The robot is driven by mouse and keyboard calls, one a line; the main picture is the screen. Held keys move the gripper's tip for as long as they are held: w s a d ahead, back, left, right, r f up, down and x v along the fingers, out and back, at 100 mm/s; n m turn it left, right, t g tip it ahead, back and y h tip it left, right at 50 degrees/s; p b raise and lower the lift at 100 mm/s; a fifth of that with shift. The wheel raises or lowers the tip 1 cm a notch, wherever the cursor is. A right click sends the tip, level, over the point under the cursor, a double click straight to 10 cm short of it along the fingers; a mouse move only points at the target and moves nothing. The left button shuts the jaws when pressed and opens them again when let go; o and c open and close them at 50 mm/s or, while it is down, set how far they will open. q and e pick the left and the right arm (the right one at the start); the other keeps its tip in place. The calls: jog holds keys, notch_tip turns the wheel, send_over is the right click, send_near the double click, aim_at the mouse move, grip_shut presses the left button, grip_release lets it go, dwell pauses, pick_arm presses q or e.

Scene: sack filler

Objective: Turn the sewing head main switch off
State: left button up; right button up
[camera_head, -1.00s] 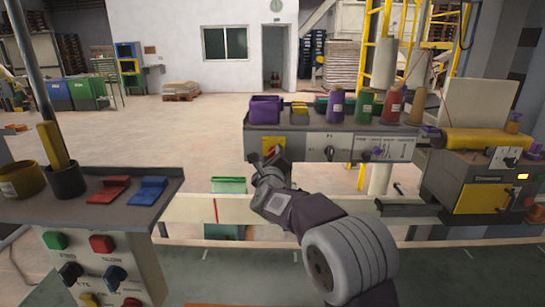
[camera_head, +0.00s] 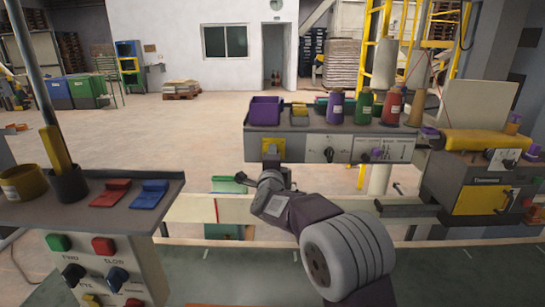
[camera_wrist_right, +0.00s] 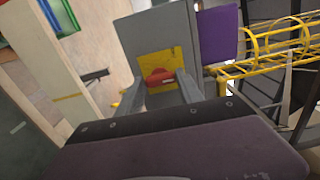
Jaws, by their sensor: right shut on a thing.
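The main switch is a red knob (camera_wrist_right: 158,77) on a yellow plate (camera_head: 274,144) at the left end of the sewing head's grey front panel (camera_head: 330,147). In the right wrist view the knob lies between my two fingers, crosswise to them. My right gripper (camera_head: 271,158) is at the plate and shut on the knob; in the right wrist view it also shows (camera_wrist_right: 158,88). In the head view my gripper hides the knob. My left gripper is not in view.
A purple bin (camera_head: 265,110) and several thread spools (camera_head: 364,105) stand on top of the sewing head. A machine with a yellow door (camera_head: 483,201) is at right. At left stands a control post (camera_head: 103,262) with buttons, knobs and a shelf.

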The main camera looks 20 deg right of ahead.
jog(key=shift+f+n+p, duration=0.1)
jog(key=shift+n+p, duration=1.55)
jog(key=shift+n, duration=2.95)
jog(key=o, duration=1.4)
jog(key=b+v, duration=0.1)
jog(key=v, duration=0.8)
